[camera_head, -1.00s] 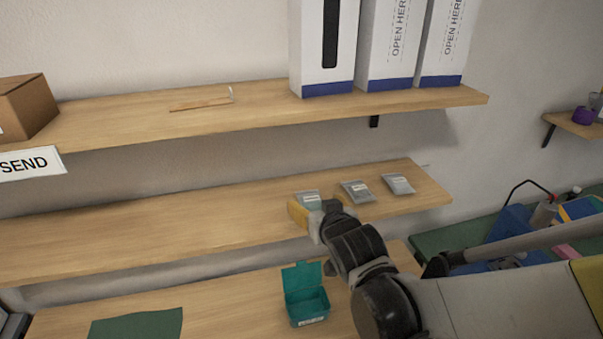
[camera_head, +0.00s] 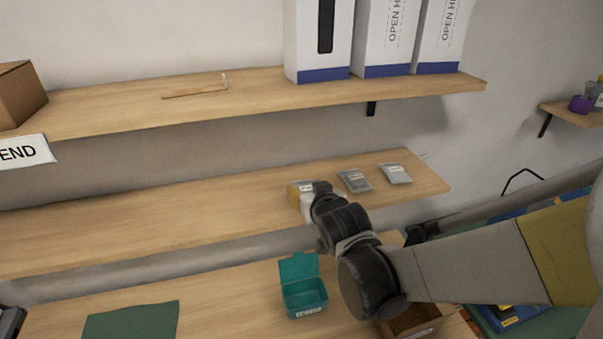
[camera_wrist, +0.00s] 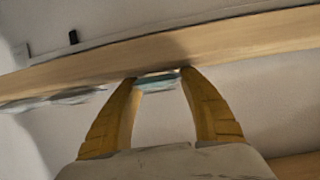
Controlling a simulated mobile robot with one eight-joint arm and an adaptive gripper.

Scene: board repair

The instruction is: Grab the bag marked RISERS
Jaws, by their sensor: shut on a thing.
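Small grey bags with white labels are on the middle shelf (camera_head: 180,215); the print is too small to read, so I cannot tell which says RISERS. The middle bag (camera_head: 356,181) and the right bag (camera_head: 395,174) lie flat. My gripper (camera_head: 300,189), with yellow fingers, is at the left bag at the shelf's front and hides most of it in the head view. In the wrist view my gripper (camera_wrist: 160,82) is shut on this left bag (camera_wrist: 157,84), which shows edge-on between the fingertips. I cannot tell whether it is off the shelf.
An upper shelf (camera_head: 120,115) with tall white boxes (camera_head: 380,40) and a cardboard box (camera_head: 18,95) is above. Below are an open teal box (camera_head: 303,292), a green mat (camera_head: 130,322) and a brown box (camera_head: 412,318). The middle shelf's left part is clear.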

